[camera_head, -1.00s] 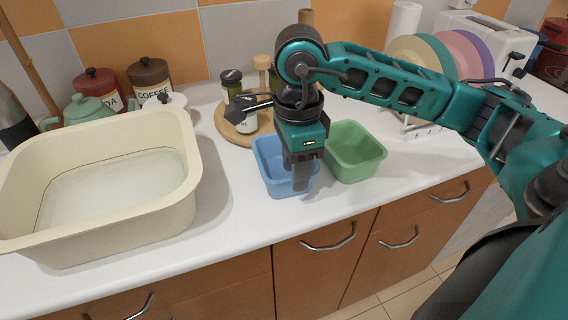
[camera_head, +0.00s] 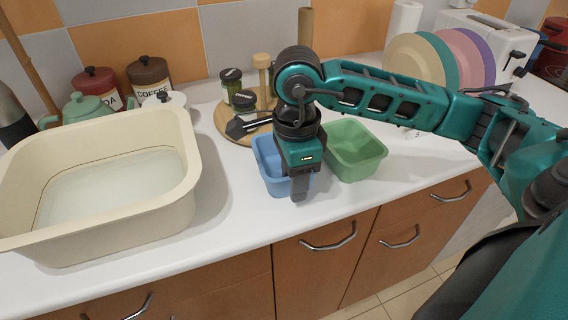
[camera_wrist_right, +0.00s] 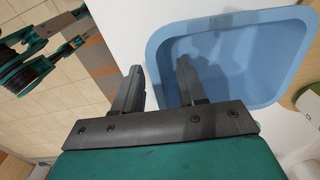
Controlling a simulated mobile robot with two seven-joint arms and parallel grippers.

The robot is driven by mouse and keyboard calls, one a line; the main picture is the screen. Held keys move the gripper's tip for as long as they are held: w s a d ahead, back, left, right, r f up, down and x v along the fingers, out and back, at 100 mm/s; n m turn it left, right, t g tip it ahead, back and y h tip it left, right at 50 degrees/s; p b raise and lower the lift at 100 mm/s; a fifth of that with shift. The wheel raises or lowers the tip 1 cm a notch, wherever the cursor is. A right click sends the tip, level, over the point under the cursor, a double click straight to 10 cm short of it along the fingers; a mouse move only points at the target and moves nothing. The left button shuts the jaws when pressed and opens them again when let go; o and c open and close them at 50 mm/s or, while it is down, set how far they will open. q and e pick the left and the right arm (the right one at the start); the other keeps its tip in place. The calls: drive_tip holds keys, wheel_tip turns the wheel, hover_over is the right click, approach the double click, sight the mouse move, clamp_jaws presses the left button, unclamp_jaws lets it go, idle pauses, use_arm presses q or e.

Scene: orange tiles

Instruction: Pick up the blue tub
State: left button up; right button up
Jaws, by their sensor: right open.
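The blue tub (camera_head: 268,165) stands upright on the white counter, left of the green tub (camera_head: 357,152). My right gripper (camera_head: 297,190) points down at the tub's near right side and hides part of it in the head view. In the right wrist view the blue tub (camera_wrist_right: 262,62) fills the upper right. My right gripper (camera_wrist_right: 158,82) is open there, with one finger outside the tub and the other over its opening; the near wall lies between them. I cannot tell whether a finger touches the wall.
A large cream basin (camera_head: 180,185) stands on the counter at the left. Jars (camera_head: 232,82) on a round wooden board stand behind the blue tub. Plates (camera_head: 410,60) in a rack are at the back right. The counter (camera_head: 232,205) between basin and tub is clear.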

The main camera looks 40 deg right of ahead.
drive_tip(key=shift+c, duration=0.2)
idle(0.3)
drive_tip(key=shift+f, duration=0.1)
clamp_jaws()
